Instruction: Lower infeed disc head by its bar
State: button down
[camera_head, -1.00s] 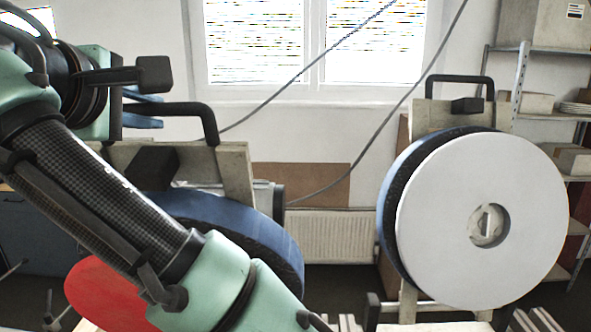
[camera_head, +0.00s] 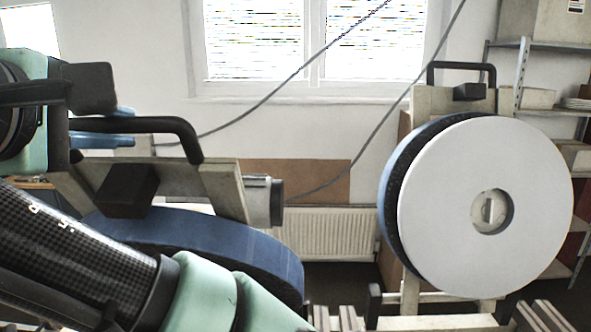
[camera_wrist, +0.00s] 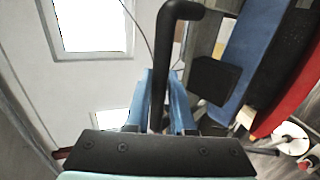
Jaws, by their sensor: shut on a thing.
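The infeed disc head (camera_head: 225,240) is at the left in the head view, tilted, with its thick blue rim uppermost. Its black bar (camera_head: 187,133) bends out from a beige frame. My gripper (camera_head: 108,126) has its blue fingers shut on this bar. In the wrist view the bar (camera_wrist: 163,55) runs down between the blue fingers of my gripper (camera_wrist: 160,95). There the blue disc (camera_wrist: 258,45) and its red face (camera_wrist: 300,98) are at the right. My arm hides the lower left of the disc head in the head view.
A second disc head with a white face (camera_head: 440,200) stands upright at the right, its own black bar (camera_head: 460,68) on top. A radiator (camera_head: 335,240) and a window are behind. Shelves (camera_head: 550,110) stand at the far right. A dark cable hangs across the middle.

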jog(key=shift+s, duration=0.1)
jog(key=shift+s+r+p, duration=0.1)
jog(key=shift+p, duration=0.6)
jog(key=shift+s+p, duration=0.3)
jog(key=shift+p, duration=0.45)
jog(key=shift+s+f+p, duration=0.25)
jog(key=shift+p, duration=0.35)
jog(key=s+f+p, duration=0.4)
jog(key=s, duration=0.1)
jog(key=shift+s+a+f, duration=0.1)
jog(key=shift+f, duration=0.15)
